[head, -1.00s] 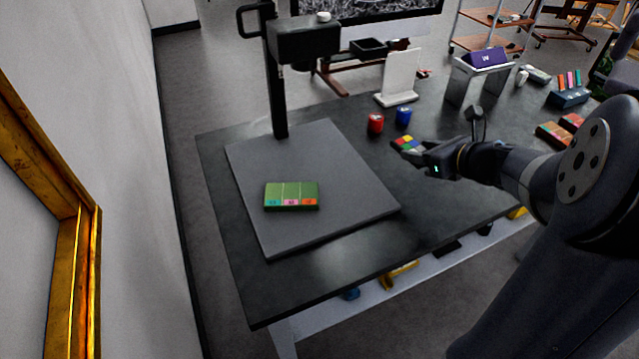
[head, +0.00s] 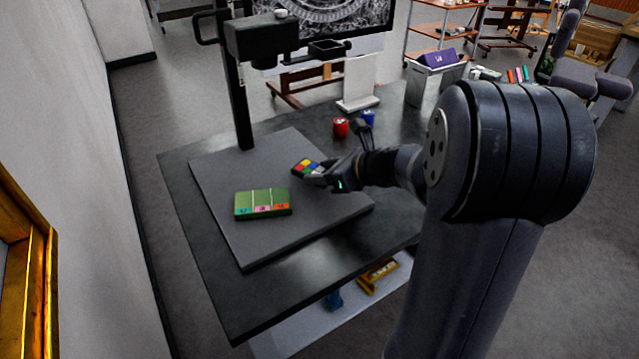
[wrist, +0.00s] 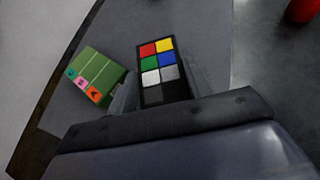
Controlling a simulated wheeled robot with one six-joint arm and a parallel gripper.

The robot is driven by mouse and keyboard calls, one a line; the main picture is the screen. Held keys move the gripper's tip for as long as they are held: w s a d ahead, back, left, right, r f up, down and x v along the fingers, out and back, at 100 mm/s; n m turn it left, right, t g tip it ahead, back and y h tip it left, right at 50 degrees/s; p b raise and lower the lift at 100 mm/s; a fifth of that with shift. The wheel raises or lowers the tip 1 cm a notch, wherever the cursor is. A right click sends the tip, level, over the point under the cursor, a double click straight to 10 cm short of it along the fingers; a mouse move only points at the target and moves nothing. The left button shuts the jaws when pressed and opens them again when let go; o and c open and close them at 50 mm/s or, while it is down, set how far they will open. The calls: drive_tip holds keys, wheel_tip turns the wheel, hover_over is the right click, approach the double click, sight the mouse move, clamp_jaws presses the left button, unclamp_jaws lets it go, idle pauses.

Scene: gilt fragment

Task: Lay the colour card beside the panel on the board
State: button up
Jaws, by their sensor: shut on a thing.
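The colour card (head: 308,167) is a small dark card with red, yellow, green, blue, white and grey patches. My gripper (head: 322,178) is shut on it and holds it over the right part of the grey board (head: 300,228). In the wrist view the card (wrist: 158,65) sits between the two fingers, its near end partly hidden by them. The green panel (head: 262,203) with coloured tags lies flat on the board, left of the card. It also shows in the wrist view (wrist: 98,72), apart from the card. I cannot tell the card's height above the board.
A black camera stand (head: 243,110) rises at the board's back edge. A red pot (head: 340,127) and a blue pot (head: 368,117) stand behind my gripper, near a white upright plate (head: 359,80). The board is bare around the panel.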

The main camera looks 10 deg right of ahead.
drive_tip(key=shift+f, duration=1.4)
drive_tip(key=shift+f, duration=0.1)
drive_tip(key=shift+f+b, duration=0.15)
drive_tip(key=shift+b, duration=0.25)
drive_tip(key=o, duration=1)
drive_tip(key=shift+c, duration=0.2)
drive_tip(key=shift+r, duration=0.25)
drive_tip(key=shift+s+d+r+p, duration=0.15)
drive_tip(key=shift+d+r+p, duration=0.05)
drive_tip(key=shift+d+p, duration=0.1)
drive_tip(key=p+v, duration=0.1)
drive_tip(key=v, duration=1)
